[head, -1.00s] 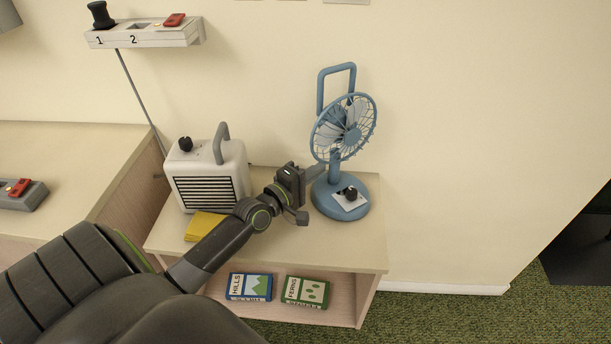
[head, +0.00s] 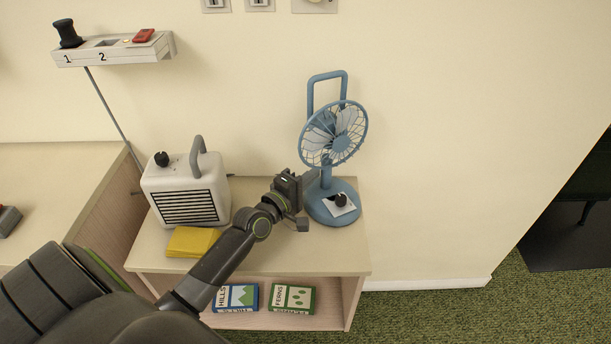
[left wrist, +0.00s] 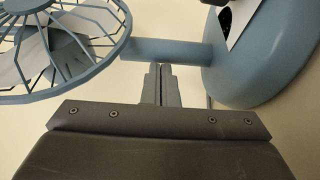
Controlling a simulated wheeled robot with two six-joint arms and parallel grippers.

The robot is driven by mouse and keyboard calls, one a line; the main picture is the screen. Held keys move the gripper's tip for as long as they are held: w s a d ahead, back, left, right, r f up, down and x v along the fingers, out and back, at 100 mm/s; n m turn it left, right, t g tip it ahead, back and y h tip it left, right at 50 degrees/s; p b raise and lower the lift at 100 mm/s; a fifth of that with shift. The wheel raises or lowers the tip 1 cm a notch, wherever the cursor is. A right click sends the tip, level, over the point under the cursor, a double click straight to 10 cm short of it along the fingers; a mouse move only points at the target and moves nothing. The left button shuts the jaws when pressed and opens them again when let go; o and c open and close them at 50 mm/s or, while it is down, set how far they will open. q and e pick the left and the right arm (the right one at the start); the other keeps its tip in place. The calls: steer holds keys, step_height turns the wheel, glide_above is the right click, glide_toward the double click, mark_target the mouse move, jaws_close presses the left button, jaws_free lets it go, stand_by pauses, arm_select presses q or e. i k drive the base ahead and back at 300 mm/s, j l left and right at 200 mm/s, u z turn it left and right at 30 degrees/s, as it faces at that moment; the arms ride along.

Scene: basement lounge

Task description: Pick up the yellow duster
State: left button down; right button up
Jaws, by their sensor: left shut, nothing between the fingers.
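The yellow duster (head: 190,241) lies folded on the light wooden cabinet top (head: 300,255), in front of the white heater; my left forearm passes close by its right side. My left gripper (head: 311,178) is to the right of the duster and well apart from it, at the stem of the blue fan (head: 334,205). In the left wrist view the two fingers (left wrist: 160,85) are closed together with nothing between them, close to the fan's stem (left wrist: 165,52). I cannot tell whether they touch it. The duster is not in the left wrist view. My right gripper is not in view.
The white heater (head: 186,195) with a grey handle stands behind the duster. Two boxes, one blue (head: 237,297) and one green (head: 292,298), lie on the lower shelf. A wall ledge (head: 115,50) is above left. The cabinet's front right top is clear.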

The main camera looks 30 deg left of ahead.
mark_target(186, 242)
steer(key=k+j, duration=0.15)
steer(key=k, duration=0.25)
steer(key=k+j, duration=0.1)
steer(key=k, duration=0.35)
